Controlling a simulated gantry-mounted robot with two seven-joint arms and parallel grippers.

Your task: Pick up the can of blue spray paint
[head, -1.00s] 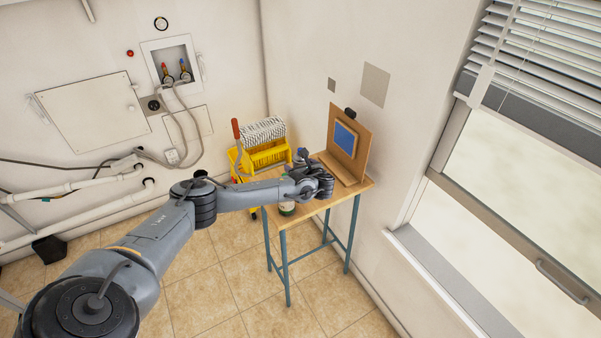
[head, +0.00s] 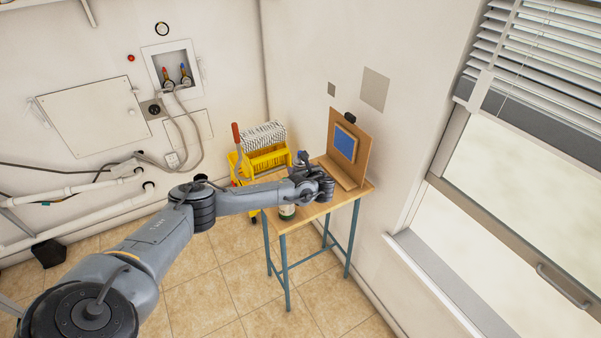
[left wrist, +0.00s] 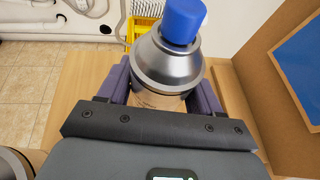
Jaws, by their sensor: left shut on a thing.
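The spray paint can with a blue cap (left wrist: 184,18) and a grey metal shoulder (left wrist: 168,62) stands between the purple fingers of my left gripper (left wrist: 162,88) in the left wrist view. The fingers are shut on its body, one on each side. In the head view my left gripper (head: 301,172) is over the small wooden table, and its wrist hides most of the can. I cannot tell whether the can's base touches the table. My right gripper is not in view.
A second can (head: 287,212) stands near the front edge of the table (head: 318,209). A wooden easel board with a blue panel (head: 345,143) stands behind on the right. A yellow mop wringer bucket (head: 265,160) is behind the table. A wall and window (head: 515,235) are on the right.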

